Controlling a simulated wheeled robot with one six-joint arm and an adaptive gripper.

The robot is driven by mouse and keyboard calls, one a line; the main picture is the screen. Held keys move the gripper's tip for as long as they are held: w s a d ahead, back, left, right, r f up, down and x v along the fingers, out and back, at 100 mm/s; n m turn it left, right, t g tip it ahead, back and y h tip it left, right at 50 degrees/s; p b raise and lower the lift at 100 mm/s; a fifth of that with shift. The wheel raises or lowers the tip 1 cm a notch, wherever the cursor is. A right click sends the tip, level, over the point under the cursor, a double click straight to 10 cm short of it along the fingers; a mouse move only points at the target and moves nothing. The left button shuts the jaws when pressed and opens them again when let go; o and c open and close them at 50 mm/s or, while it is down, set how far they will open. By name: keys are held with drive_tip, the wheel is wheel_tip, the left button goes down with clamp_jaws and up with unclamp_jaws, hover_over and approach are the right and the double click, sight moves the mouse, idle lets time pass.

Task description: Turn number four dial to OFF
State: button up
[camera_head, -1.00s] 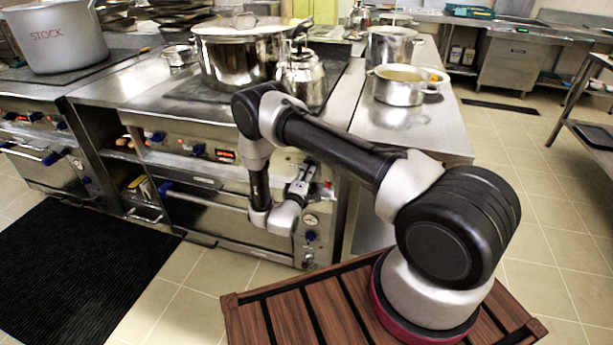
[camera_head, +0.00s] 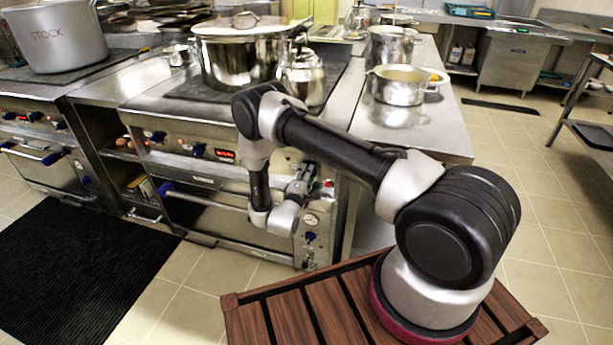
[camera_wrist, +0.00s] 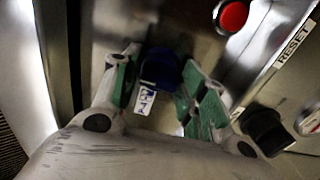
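A blue dial (camera_wrist: 160,68) sits between the two green-padded fingers of my gripper (camera_wrist: 163,74) in the wrist view. The fingers stand apart on either side of it. A narrow gap shows at the left finger; contact at the right finger is unclear. A small blue-and-white tag (camera_wrist: 145,101) lies just below the dial, its marking too blurred to read. In the head view my gripper (camera_head: 299,181) is at the right end of the stove's front panel (camera_head: 178,148), and the dial there is hidden by it.
A red button (camera_wrist: 233,16), a RESET label (camera_wrist: 295,43) and a black knob (camera_wrist: 267,131) are right of the dial. Other blue dials (camera_head: 198,150) line the panel. A large pot (camera_head: 236,62) and a kettle (camera_head: 303,78) stand on the stove. A black mat (camera_head: 75,265) lies on the floor.

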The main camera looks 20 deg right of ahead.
drive_tip(key=shift+o, duration=0.5)
drive_tip(key=v, duration=1.2)
